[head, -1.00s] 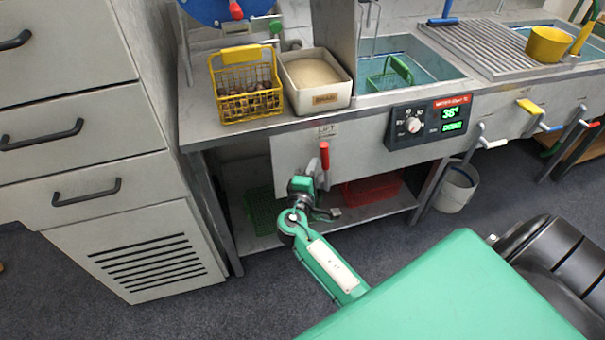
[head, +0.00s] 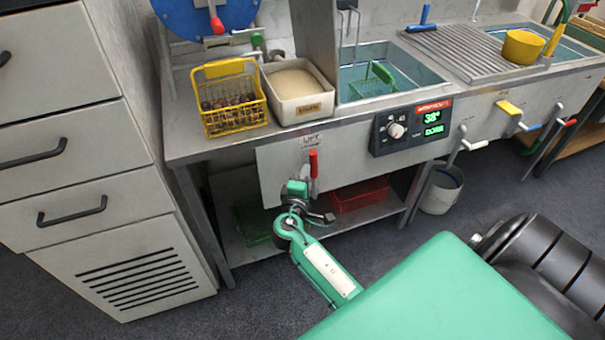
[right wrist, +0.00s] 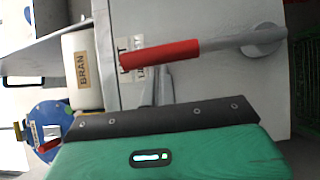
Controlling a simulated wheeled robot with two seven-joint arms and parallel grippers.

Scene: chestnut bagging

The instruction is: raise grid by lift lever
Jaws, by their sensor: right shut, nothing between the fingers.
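The lift lever (head: 314,164) has a red handle and stands upright on the counter's front panel, under a small LIFT label. In the right wrist view the red handle (right wrist: 160,54) lies across the picture, with its grey pivot at the right. My right gripper (head: 299,187) is just left of and below the handle. Its grey fingers (right wrist: 156,85) are shut and empty, close to the handle; I cannot tell whether they touch it. A green wire grid (head: 373,80) sits in the water basin (head: 350,94). My left gripper is not in view.
A yellow wire basket (head: 234,118) of chestnuts and a bran box (head: 300,108) stand on the counter. A control panel (head: 411,127) with a green display is right of the lever. Red (head: 360,194) and green crates are on the shelf below.

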